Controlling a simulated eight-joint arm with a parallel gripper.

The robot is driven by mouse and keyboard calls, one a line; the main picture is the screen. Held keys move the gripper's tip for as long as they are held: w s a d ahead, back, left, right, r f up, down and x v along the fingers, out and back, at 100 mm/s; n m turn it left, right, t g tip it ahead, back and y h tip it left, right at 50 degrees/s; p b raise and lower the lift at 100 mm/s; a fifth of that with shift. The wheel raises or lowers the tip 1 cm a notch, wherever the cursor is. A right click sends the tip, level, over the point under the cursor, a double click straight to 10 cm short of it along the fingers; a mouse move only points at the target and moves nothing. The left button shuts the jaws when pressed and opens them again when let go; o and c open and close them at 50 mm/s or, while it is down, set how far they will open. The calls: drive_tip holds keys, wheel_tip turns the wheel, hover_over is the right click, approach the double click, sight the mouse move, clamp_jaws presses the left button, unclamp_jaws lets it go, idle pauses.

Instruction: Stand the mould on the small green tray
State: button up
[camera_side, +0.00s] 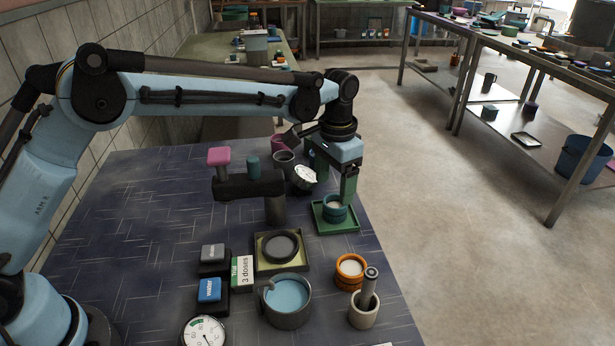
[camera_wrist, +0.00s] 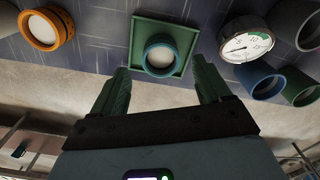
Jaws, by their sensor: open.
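The small green tray (camera_side: 320,228) lies flat near the right edge of the blue table; it also shows in the wrist view (camera_wrist: 140,65). A teal round cup with pale contents, which I take to be the mould (camera_side: 336,215), stands upright on the tray, inside its rim. In the wrist view the mould (camera_wrist: 160,68) sits near the tray's middle. My gripper (camera_side: 333,182) is open above and behind the mould in the side view. In the wrist view its green fingers (camera_wrist: 163,78) are spread wide, with nothing held between them.
A white-faced dial (camera_side: 304,175) and dark cups (camera_side: 284,160) stand left of my gripper. A black stand with a pink block (camera_side: 218,157) is further left. An orange pot (camera_side: 350,268), a mortar with pestle (camera_side: 364,312) and a grey pan (camera_side: 287,315) stand in front.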

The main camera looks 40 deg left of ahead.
wheel_tip(320, 180, up, 8)
drive_tip(key=shift+f, duration=0.15)
drive_tip(key=shift+a, duration=0.1)
drive_tip(key=s+a+r+t+y, duration=0.2)
drive_tip(key=s+a, duration=0.3)
drive_tip(key=a, duration=0.3)
drive_tip(key=s+a+r+n+t+y, duration=0.15)
drive_tip(key=s+a, duration=0.25)
drive_tip(key=a, duration=0.4)
drive_tip(key=s+a+r+t+y, duration=0.1)
drive_tip(key=s+a+r+y, duration=0.15)
drive_tip(key=s+a, duration=0.4)
drive_tip(key=s+d+f+n+t+h, duration=0.2)
drive_tip(key=s+d+f+n+h, duration=0.1)
drive_tip(key=s+d+f+h, duration=0.3)
drive_tip(key=shift+d+f, duration=0.55)
drive_tip(key=shift+d, duration=0.55)
drive_tip(key=shift+t, duration=0.25)
